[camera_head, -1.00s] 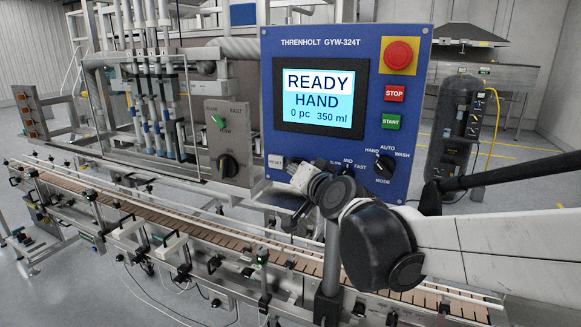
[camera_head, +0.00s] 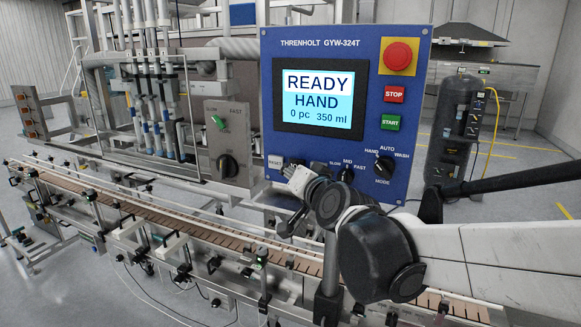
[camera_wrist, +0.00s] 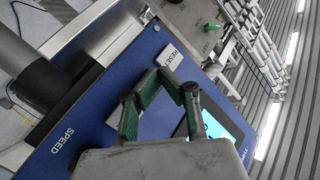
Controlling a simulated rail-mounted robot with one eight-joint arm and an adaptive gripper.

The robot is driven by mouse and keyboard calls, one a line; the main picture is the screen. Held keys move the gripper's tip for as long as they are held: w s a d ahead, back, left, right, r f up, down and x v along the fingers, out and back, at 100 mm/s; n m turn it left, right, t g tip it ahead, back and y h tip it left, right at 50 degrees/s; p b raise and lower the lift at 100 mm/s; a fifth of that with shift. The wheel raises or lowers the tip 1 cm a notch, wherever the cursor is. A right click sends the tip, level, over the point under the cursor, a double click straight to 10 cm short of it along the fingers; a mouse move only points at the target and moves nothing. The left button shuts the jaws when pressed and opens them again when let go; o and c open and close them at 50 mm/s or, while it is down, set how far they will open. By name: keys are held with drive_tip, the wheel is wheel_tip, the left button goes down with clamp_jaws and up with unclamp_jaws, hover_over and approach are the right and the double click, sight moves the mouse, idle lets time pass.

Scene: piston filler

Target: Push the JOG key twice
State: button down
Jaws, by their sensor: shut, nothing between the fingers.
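The blue control panel (camera_head: 350,150) stands facing me; its screen (camera_head: 318,100) reads READY, HAND, 0 pc, 350 ml. No key marked JOG is readable; the panel's lower left is partly covered by my arm. A pale RESET key (camera_head: 276,162) is at the lower left corner, and it also shows in the wrist view (camera_wrist: 173,54). My gripper (camera_wrist: 168,80) is shut and empty, with green fingers, close over the panel beside RESET. I cannot tell whether it touches. In the head view its tips are not clear. The mode knob (camera_head: 384,166) appears turned to HAND.
The speed knob (camera_head: 346,173) is just right of my wrist. The STOP key (camera_head: 394,94), START key (camera_head: 390,122) and red emergency button (camera_head: 398,55) are higher up. A conveyor (camera_head: 180,220) runs below. A grey box with a knob (camera_head: 228,145) is to the left.

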drive_tip(key=s, duration=0.1)
drive_tip(key=s+a, duration=0.1)
drive_tip(key=s, duration=0.1)
drive_tip(key=s+a+p, duration=0.1)
drive_tip(key=shift+s, duration=0.25)
idle(2.0)
